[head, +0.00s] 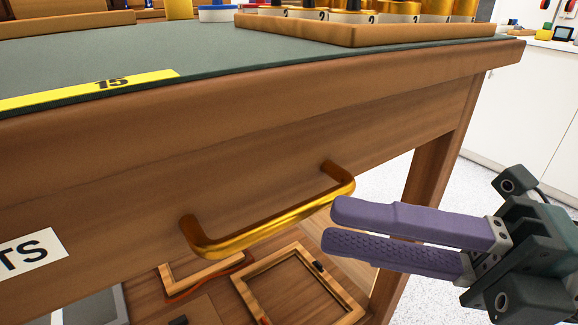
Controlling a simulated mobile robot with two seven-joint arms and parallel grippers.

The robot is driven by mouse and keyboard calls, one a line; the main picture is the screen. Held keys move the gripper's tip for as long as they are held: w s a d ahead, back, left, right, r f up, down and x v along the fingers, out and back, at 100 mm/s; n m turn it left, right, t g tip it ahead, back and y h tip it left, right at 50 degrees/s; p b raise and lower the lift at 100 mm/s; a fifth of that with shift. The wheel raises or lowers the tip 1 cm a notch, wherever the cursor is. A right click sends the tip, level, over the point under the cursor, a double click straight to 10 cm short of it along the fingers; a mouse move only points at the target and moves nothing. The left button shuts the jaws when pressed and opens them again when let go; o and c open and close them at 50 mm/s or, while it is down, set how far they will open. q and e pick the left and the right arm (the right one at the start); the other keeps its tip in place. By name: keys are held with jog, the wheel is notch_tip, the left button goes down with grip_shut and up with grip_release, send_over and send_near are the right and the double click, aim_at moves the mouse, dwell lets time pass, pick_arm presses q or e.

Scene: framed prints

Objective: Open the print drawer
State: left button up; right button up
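The print drawer (130,185) is a wooden front under the table top, and it looks shut. A label ending in "TS" (30,252) is on its left part. A gold bar handle (275,222) stands out from the front. My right gripper (331,228) has two purple fingers and comes in from the right, its tips close to the handle's right end. A narrow gap shows between the fingers, with nothing seen in it. I cannot tell whether a finger touches the handle. My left gripper is not in view.
The table top (200,55) is green with a yellow strip marked "15" (110,84). A wooden tray (400,33) holds several numbered jars. A table leg (435,165) stands behind my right gripper. Wooden frames (255,290) lie on a lower shelf. White cabinets stand at the right.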

aim_at(301, 219)
jog(key=a, duration=0.5)
jog(key=shift+w+a+r, duration=0.25)
jog(key=shift+w+r, duration=0.1)
jog(key=shift+w, duration=0.05)
jog(key=shift+c, duration=0.2)
grip_shut()
dwell(0.8)
